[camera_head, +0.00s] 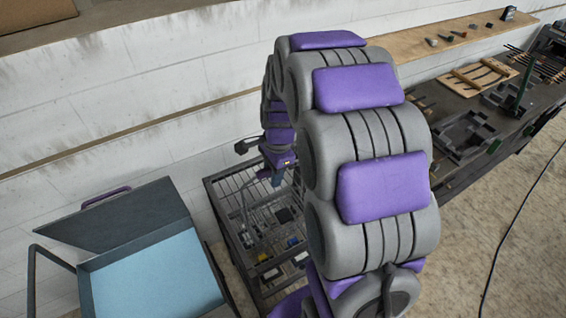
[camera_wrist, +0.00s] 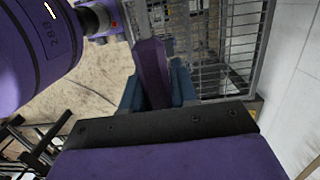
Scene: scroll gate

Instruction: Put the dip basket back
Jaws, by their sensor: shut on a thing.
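My gripper (camera_wrist: 155,88) is shut on a purple bar (camera_wrist: 150,65), which looks like the dip basket's handle, in the wrist view. Grey wire mesh (camera_wrist: 225,75) stands just beyond it; I cannot tell whether it is the basket or a rack. In the head view my gripper (camera_head: 277,178) points down over a dark wire-mesh frame (camera_head: 222,192) beside the wall. Its hold is too small to make out there. The blue-lined tank (camera_head: 150,275) is at lower left, its grey lid (camera_head: 130,222) raised, with a purple handle (camera_head: 106,197).
Small blue, yellow and white items (camera_head: 292,243) sit low inside the mesh frame. A dark workbench (camera_head: 470,130) with tools and a wooden rack (camera_head: 478,75) runs along the right. A white wall (camera_head: 130,110) stands behind. A black cable (camera_head: 510,235) crosses the open floor at right.

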